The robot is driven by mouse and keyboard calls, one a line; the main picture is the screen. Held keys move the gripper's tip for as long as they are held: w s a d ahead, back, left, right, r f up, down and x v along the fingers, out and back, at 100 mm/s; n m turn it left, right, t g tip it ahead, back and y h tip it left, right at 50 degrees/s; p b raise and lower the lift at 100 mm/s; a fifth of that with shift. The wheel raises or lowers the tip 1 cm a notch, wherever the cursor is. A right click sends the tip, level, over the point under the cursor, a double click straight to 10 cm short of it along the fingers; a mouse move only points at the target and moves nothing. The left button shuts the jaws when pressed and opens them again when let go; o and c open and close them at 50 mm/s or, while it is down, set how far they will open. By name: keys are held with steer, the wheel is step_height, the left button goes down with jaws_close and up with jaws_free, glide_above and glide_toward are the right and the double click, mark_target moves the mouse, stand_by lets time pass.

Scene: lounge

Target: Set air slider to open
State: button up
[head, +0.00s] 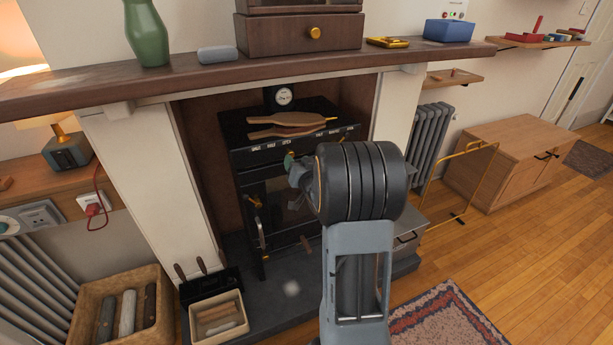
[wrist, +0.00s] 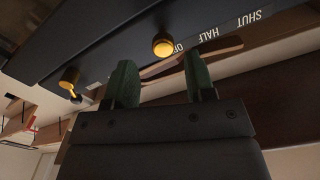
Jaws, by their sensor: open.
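The dark stove (head: 262,187) stands in the fireplace, with two groups of small white labels along its front top edge. In the wrist view, where the lettering is upside down, SHUT and HALF show, and a third label starting "OP" is partly hidden by a finger. A round brass knob (wrist: 162,44) sits beside that third label; it also shows in the head view (head: 291,153). My gripper (wrist: 159,60) is open, its green fingertips on either side of the knob in the picture. I cannot tell whether they touch it. A second brass knob (wrist: 69,82) is farther left in the wrist view.
Wooden bellows (head: 285,125) lie on the stove top. The mantel shelf (head: 170,90) runs above, with a green vase (head: 147,35). A log basket (head: 121,310) and a small box (head: 218,318) stand at lower left.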

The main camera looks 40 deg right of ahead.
steer(key=v, duration=0.9)
steer(key=shift+s+p, duration=0.35)
steer(key=shift+s, duration=0.05)
steer(key=a+r+n+g+p, duration=0.2)
steer(key=a+r+g+p, duration=0.45)
steer(key=r+p, duration=0.45)
steer(key=s+a+r+n+g+y+p, duration=0.3)
steer(key=s+a+r+g+p, duration=0.4)
steer(key=s+a+r+p, duration=0.3)
steer(key=s+a+n, duration=0.1)
steer(key=s+a, duration=0.3)
steer(key=shift+a+y, duration=0.15)
steer(key=shift+y, duration=0.25)
steer(key=shift+f+g, duration=0.1)
steer(key=shift+g, duration=0.15)
steer(key=shift+c, duration=0.7)
steer(key=shift+a, duration=0.15)
